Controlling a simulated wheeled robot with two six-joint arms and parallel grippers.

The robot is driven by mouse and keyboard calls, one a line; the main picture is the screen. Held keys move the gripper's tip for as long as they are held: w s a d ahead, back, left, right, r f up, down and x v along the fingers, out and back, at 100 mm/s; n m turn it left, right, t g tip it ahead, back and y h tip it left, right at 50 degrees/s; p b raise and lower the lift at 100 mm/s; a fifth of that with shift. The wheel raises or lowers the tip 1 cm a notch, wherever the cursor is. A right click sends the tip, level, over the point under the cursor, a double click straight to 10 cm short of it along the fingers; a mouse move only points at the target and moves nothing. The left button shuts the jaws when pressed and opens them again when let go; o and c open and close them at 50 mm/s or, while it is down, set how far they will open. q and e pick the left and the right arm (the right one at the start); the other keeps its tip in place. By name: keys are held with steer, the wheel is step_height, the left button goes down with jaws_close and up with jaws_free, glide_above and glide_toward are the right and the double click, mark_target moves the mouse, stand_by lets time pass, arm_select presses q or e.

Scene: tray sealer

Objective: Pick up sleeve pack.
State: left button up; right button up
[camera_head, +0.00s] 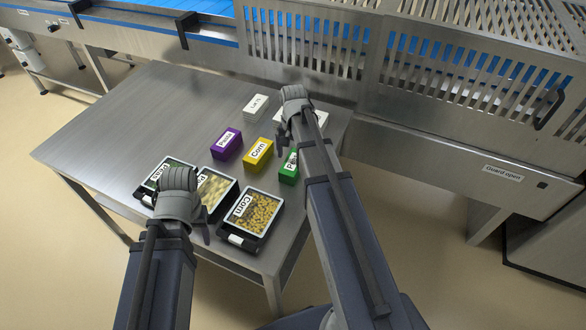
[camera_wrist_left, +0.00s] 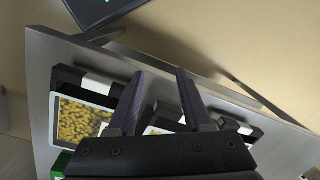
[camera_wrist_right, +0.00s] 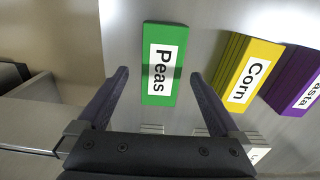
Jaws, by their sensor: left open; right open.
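The sleeve packs stand on the steel table as labelled blocks: a purple Pasta pack (camera_head: 225,145), a yellow Corn pack (camera_head: 258,153) and a green Peas pack (camera_head: 289,170). The right arm partly covers the Peas pack in the head view. In the right wrist view the green Peas pack (camera_wrist_right: 163,85) lies ahead between the open fingers of my right gripper (camera_wrist_right: 159,74); the Corn pack (camera_wrist_right: 247,72) and Pasta pack (camera_wrist_right: 293,82) are to its right. Nothing is held there. My left gripper (camera_wrist_left: 159,72) is open and empty above the filled trays.
Filled trays line the table's near edge: a Corn tray (camera_head: 239,222), a middle tray (camera_head: 229,186) and a left tray (camera_head: 150,180). White packs (camera_head: 256,108) stand farther back. The slatted machine guard (camera_head: 440,85) rises behind. The table's left part is clear.

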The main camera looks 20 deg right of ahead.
mark_target(293, 161)
step_height(293, 161, down, 4)
steer(key=b, duration=0.3)
steer(key=shift+w+f+b, duration=0.15)
steer(key=shift+f+b, duration=0.1)
steer(key=shift+b, duration=0.15)
steer(key=shift+r, duration=0.1)
jaws_close()
